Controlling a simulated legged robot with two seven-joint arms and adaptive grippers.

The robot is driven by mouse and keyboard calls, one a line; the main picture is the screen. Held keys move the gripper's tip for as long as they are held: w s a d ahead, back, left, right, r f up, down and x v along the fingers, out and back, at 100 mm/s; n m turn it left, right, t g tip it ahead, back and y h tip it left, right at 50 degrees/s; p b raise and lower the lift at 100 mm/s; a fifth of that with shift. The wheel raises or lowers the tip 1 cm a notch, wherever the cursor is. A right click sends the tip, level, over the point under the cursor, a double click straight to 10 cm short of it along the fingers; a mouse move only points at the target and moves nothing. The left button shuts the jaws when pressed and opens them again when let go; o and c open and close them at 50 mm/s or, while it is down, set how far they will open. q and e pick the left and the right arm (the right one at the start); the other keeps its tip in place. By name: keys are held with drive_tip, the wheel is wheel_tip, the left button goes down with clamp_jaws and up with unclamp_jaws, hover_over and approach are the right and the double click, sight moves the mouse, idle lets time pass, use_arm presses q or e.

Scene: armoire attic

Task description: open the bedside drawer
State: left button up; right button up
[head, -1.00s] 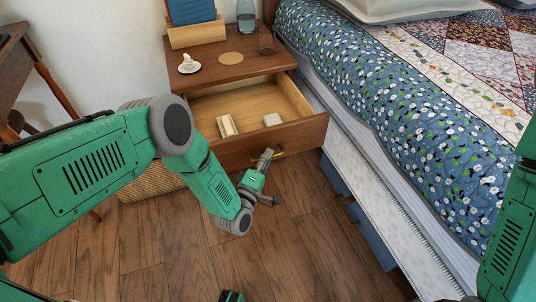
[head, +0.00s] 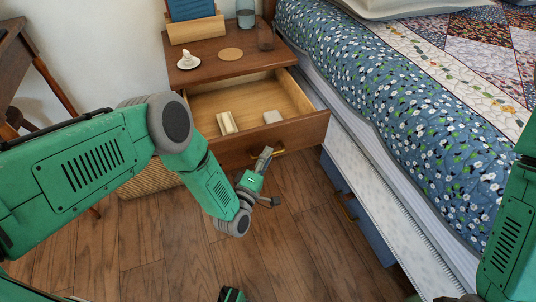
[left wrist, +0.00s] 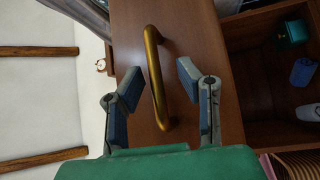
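The bedside drawer (head: 290,132) is pulled well out of the wooden nightstand (head: 207,69); its pale inside shows. Its brass handle (head: 279,153) is on the drawer front. My left gripper (head: 270,178) is at the handle, in front of the drawer. In the left wrist view, the left gripper (left wrist: 161,82) is open, with the handle (left wrist: 157,78) between its spread fingers and a gap on each side. Whether either finger touches it I cannot tell. My right arm shows at the right edge; its gripper is out of view.
Two small pale items, one a block (head: 227,123), lie in the drawer. The bed (head: 400,110) is close on the right. Wooden floor (head: 150,240) in front is clear.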

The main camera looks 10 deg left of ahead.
use_arm(q)
drive_tip(key=v, duration=1.1)
drive_tip(key=shift+f, duration=0.15)
drive_tip(key=s+a+f+m+g, duration=0.4)
drive_tip(key=s+m+g, duration=0.5)
drive_tip(key=m+g, duration=0.15)
drive_tip(key=s+a+r+m+g+y, duration=0.2)
drive_tip(key=s+a+g, duration=0.2)
drive_tip(key=s, duration=0.3)
drive_tip(key=s+a+r+m+g+y, duration=0.2)
drive_tip(key=s+a+r+g, duration=0.15)
drive_tip(key=s, duration=0.45)
wheel_tip(320, 180, up, 12)
drive_tip(key=a+p, duration=0.1)
drive_tip(key=p, duration=1.1)
drive_tip(key=shift+s+f, duration=0.2)
drive_tip(key=shift+s, duration=0.25)
